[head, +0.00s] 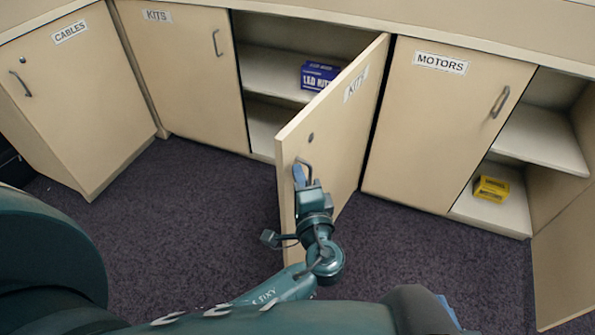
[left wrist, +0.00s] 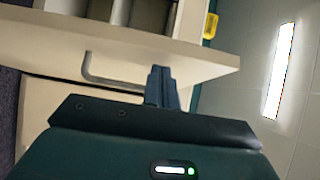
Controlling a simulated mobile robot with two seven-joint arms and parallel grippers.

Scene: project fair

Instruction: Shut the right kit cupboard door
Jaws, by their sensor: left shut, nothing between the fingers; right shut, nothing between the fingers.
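The right kit cupboard door (head: 335,130), pale wood with a KITS label, stands wide open, swung out toward me. Its grey bar handle (head: 306,168) is on the outer face near the free edge. My left gripper (head: 299,176) is shut and empty, with its blue fingertips at the door face beside the handle. In the left wrist view the fingers (left wrist: 162,84) reach the door (left wrist: 180,52) to the right of the handle (left wrist: 105,80); I cannot tell whether they touch. A small blue part of my right gripper (head: 447,311) shows at the bottom edge, shut.
A blue box (head: 318,75) sits on a shelf inside the kit cupboard. The left kit door (head: 185,70), cables door (head: 75,100) and motors door (head: 440,130) are shut. A yellow box (head: 491,189) sits in the open cupboard at right. Dark carpet (head: 200,205) is clear.

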